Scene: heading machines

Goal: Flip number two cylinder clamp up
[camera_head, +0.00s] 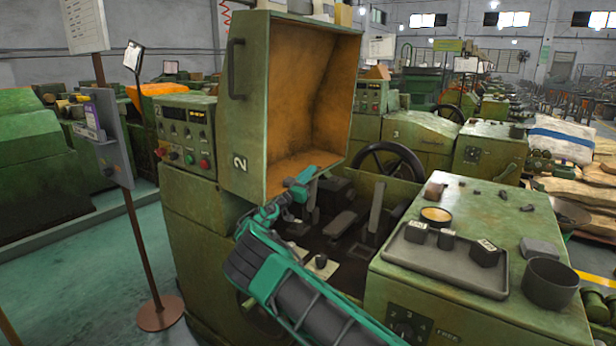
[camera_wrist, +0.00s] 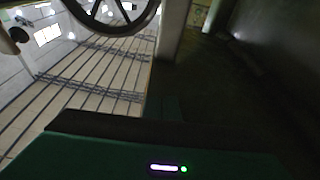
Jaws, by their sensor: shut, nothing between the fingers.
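The green machine marked 2 (camera_head: 240,163) has its box-like cover raised, with an orange-brown inside. Below the cover lies a dark work area with several dark upright, lever-like parts, among them a block (camera_head: 343,222) and a taller bar (camera_head: 376,208). I cannot tell for certain which of them is the number two cylinder clamp. My gripper (camera_head: 305,176) is shut and empty, at the lower edge of the raised cover and left of these parts. In the wrist view the fingertips are hidden; only my green gripper body shows along the bottom.
A black handwheel (camera_head: 390,162) stands behind the work area; it also shows in the wrist view (camera_wrist: 112,12). On the right, a green cabinet top carries a grey tray (camera_head: 425,258) with small dark blocks and a dark cup (camera_head: 550,283). A sign stand (camera_head: 156,313) is left.

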